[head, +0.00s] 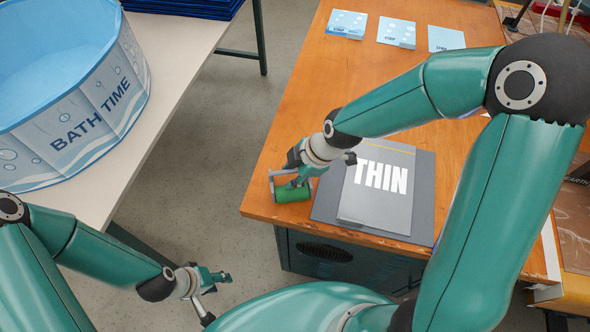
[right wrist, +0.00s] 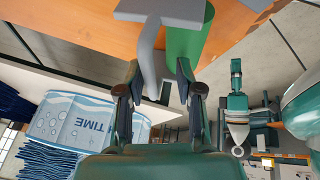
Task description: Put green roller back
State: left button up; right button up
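The green roller (head: 293,194) is at the near left corner of the orange table, beside the grey board; whether it touches the table is hard to tell. It also shows at the top of the right wrist view (right wrist: 184,38), with its grey frame (right wrist: 149,45) running down between my fingers. My right gripper (head: 296,177) is at the roller, and in the right wrist view its fingers (right wrist: 157,73) stand apart on either side of the frame, with gaps visible. My left gripper (head: 217,277) is low over the floor, away from the table; its finger opening is too small to judge.
The grey board (head: 426,195) bears a grey sheet marked THIN (head: 382,180). Several blue-white cards (head: 397,32) lie at the table's far side. A blue BATH TIME tub (head: 90,110) stands on a white table (head: 172,70) at left. Floor separates the tables.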

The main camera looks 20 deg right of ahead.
jog(key=v, duration=1.2)
dwell(0.3)
